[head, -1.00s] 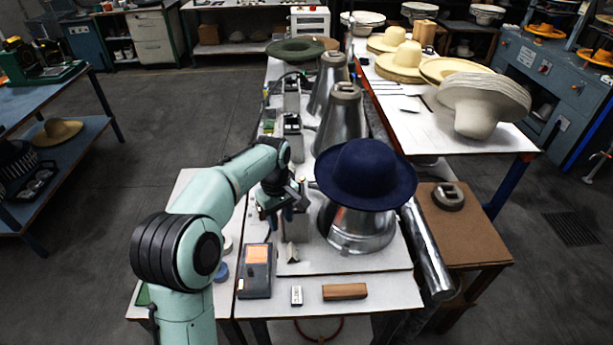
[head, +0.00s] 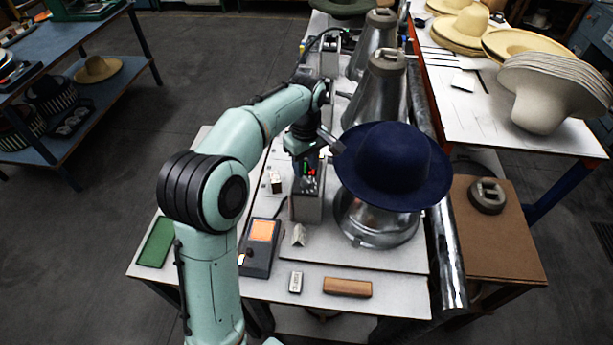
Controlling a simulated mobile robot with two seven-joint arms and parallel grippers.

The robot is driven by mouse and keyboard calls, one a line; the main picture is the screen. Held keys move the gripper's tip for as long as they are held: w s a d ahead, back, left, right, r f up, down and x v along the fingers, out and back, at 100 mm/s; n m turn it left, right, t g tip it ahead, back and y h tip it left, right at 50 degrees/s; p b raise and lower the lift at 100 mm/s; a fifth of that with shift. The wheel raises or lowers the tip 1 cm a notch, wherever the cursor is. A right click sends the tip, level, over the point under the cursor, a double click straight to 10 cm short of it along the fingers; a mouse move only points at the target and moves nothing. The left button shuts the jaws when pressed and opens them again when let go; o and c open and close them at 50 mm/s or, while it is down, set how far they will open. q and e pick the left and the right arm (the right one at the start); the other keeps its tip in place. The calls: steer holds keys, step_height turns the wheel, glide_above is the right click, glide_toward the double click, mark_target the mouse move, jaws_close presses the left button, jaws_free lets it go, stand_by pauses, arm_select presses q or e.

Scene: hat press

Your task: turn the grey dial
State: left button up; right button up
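My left gripper (head: 318,148) hangs at the far end of the control box (head: 307,200), left of the navy hat. Its fingers are small and dark, partly lost against the arm and box, so I cannot tell how far apart they are. The control box is grey and upright, with small red and green lights near its top. I cannot make out the grey dial; it may be hidden by the gripper or too small to see. The navy hat (head: 395,165) sits on a metal cone (head: 378,222). My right gripper is not in view.
An orange-screened device (head: 261,247), a small white block (head: 296,282) and a wooden block (head: 347,287) lie near the front of the white bench. More metal cones (head: 375,93) stand behind the hat. A polished metal roller (head: 447,262) runs along the bench's right side.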

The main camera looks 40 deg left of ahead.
mark_target(306, 179)
arm_select(q)
steer(key=shift+f, duration=2.4)
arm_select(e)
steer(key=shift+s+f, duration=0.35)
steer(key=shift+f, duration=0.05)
arm_select(q)
jaws_close()
steer(key=shift+w, duration=0.1)
